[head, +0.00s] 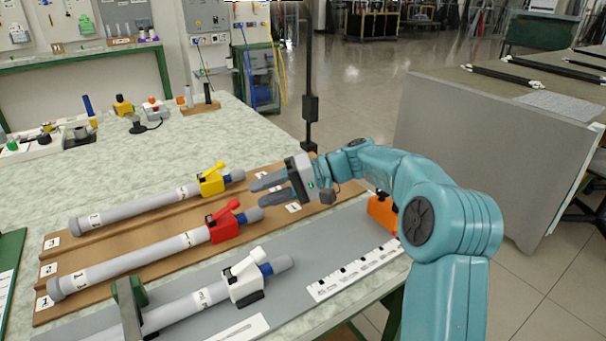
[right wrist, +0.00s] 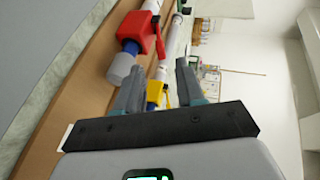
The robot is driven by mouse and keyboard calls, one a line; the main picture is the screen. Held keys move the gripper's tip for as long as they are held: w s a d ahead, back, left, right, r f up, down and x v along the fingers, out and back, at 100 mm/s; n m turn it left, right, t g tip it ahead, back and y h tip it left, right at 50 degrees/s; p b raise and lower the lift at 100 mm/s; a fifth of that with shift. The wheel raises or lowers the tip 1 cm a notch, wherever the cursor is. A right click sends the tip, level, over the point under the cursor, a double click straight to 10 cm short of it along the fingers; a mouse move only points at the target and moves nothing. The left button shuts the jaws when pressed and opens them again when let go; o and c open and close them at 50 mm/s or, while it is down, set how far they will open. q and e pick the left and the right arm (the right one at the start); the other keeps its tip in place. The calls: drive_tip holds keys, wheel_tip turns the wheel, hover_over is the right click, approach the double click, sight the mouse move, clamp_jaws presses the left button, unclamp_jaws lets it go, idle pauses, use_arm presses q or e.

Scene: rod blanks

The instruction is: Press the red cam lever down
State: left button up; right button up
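The red cam lever (head: 228,207) sticks up at a slant from its red clamp body (head: 222,227) on the middle grey rod (head: 140,262). In the right wrist view the red lever (right wrist: 159,40) shows beyond the fingers, at upper left of centre. My right gripper (head: 257,192) is open and empty, its fingers parted, just right of and above the lever and the rod's end. It appears apart from the lever; the exact gap is hard to judge. My left gripper is not in view.
A rod with a yellow clamp (head: 211,185) lies behind, and one with a white clamp (head: 243,283) in front. A green piece with a dark bar (head: 130,295) stands at the front. An orange block (head: 382,213) sits by my right arm.

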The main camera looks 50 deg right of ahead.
drive_tip(key=p+v, duration=0.2)
drive_tip(key=v, duration=0.9)
drive_tip(key=shift+s+d, duration=0.15)
drive_tip(key=shift+s, duration=0.05)
